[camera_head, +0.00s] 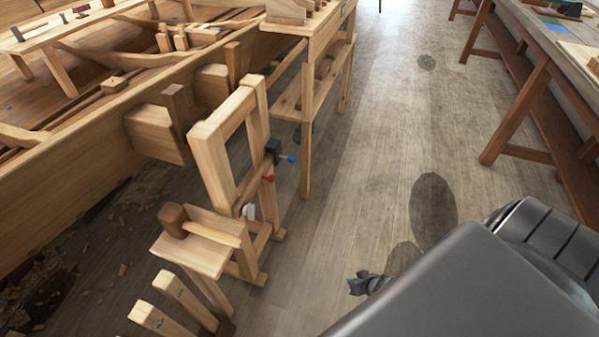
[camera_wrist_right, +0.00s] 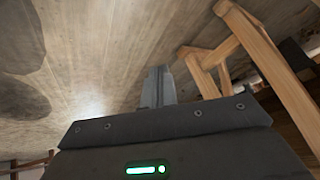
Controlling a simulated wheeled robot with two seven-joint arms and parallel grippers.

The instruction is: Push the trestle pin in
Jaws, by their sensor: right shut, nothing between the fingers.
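A wooden trestle (camera_head: 212,165) stands beside the boat hull, left of the middle in the head view. On its right post is a black block (camera_head: 272,150) with a blue-tipped pin (camera_head: 288,158) sticking out to the right. A red-tipped pin (camera_head: 268,178) shows just below, and a small white piece (camera_head: 248,211) lower down. I cannot tell which one is the trestle pin. My right gripper (camera_head: 360,283) is shut and empty, apart from the trestle, to its lower right in the picture. Its fingers (camera_wrist_right: 158,87) also show in the right wrist view, with no pin visible. My left gripper is out of view.
The planked hull (camera_head: 60,190) fills the left. A wooden stand (camera_head: 310,95) is behind the trestle. A small bench with a mallet (camera_head: 205,240) and upright wooden pieces (camera_head: 160,318) stand in front. A long workbench (camera_head: 545,75) is at right. The floor between is open.

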